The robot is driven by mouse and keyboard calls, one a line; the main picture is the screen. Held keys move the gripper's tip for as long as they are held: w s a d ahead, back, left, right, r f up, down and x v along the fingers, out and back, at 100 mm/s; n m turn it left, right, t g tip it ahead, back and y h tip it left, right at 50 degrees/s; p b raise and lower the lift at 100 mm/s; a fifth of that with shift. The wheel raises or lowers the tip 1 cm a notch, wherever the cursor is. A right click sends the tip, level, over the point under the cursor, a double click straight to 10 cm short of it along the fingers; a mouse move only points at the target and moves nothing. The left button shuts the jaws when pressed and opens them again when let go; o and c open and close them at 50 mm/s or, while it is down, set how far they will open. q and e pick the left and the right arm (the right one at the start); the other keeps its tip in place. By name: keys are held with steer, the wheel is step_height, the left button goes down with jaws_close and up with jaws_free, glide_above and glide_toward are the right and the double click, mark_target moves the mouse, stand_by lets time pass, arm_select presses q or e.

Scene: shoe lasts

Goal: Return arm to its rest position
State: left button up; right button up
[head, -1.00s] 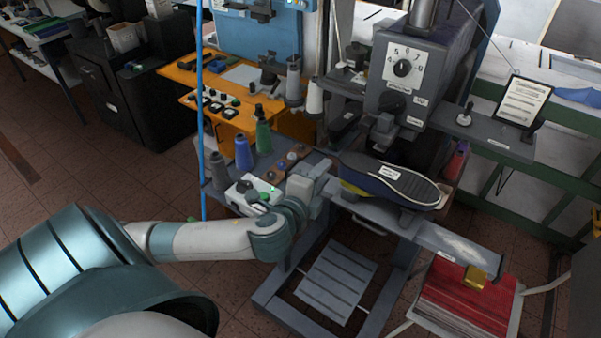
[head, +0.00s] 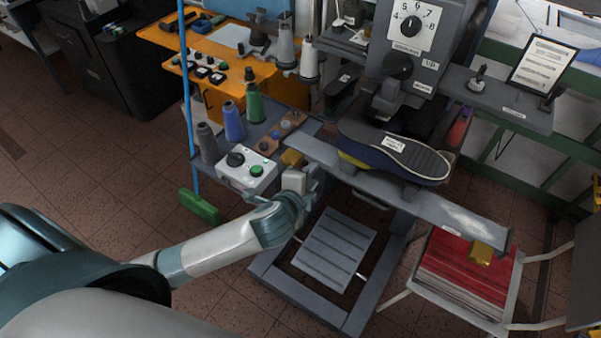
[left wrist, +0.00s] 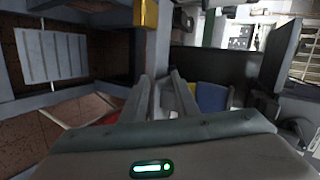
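My left arm (head: 215,250) comes in from the lower left of the head view. My right gripper is in neither view.
A dark shoe sole (head: 395,157) lies on the grey machine (head: 412,35). Spools, including a blue one (head: 233,122), stand behind the box. A slatted pedal (head: 334,250) is below. Floor (head: 95,170) is open at left.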

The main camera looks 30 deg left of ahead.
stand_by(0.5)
arm_select(q)
steer(key=shift+f, duration=0.15)
steer(key=s+a+f+n+g+b, duration=0.1)
steer(key=a+f+n+g+b, duration=0.1)
steer(key=f, duration=1)
steer(key=s+a+f+n+g+b, duration=0.1)
steer(key=f+b, duration=0.1)
steer(key=f, duration=1)
steer(key=s+a+f+n+g+b, duration=0.1)
steer(key=s+f+n+g, duration=0.1)
steer(key=s+f, duration=0.5)
steer(key=s+a+f+n+g+b, duration=0.1)
steer(key=s+a+f, duration=0.15)
steer(key=f, duration=0.95)
steer(key=s+f+n+g+b, duration=0.3)
steer(key=s+f, duration=1.1)
steer(key=s, duration=0.1)
steer(key=s+d+f+n+g+b, duration=0.1)
steer(key=s+f, duration=0.4)
steer(key=s, duration=0.6)
steer(key=s+d+f+n+g+b, duration=0.1)
steer(key=s+f+n, duration=0.2)
steer(key=s, duration=0.8)
step_height(320, 180, down, 2)
steer(key=shift+f+h, duration=0.15)
steer(key=shift+h, duration=0.15)
steer(key=shift+s+d, duration=0.1)
